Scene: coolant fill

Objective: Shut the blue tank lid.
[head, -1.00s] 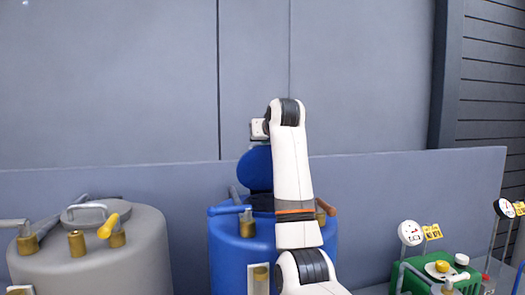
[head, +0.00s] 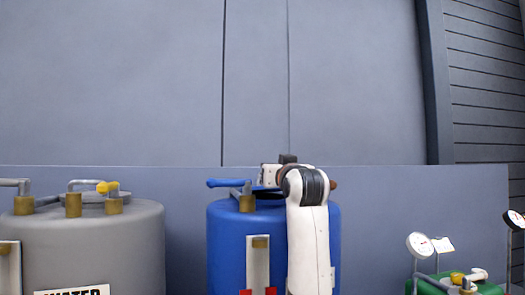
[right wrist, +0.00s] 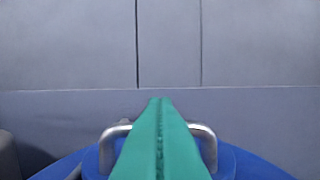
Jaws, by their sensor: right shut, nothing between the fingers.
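The blue tank (head: 227,245) stands in the middle of the head view. Its lid is mostly hidden there behind my right arm, and no raised disc shows above the tank top. In the right wrist view the blue lid (right wrist: 229,160) lies low in the picture, with its metal handle (right wrist: 205,140) showing on both sides of my fingers. The lid looks down on the tank, but I cannot tell whether it is fully seated. My right gripper (right wrist: 160,101) is shut and empty, over the lid by the handle. My left gripper is out of view.
A grey tank (head: 110,245) stands on the left, with a yellow-tipped valve lever. A blue-handled valve (head: 228,183) sits on the blue tank's top left. A green unit with gauges (head: 480,288) is at the lower right. A low grey wall (head: 400,200) runs behind.

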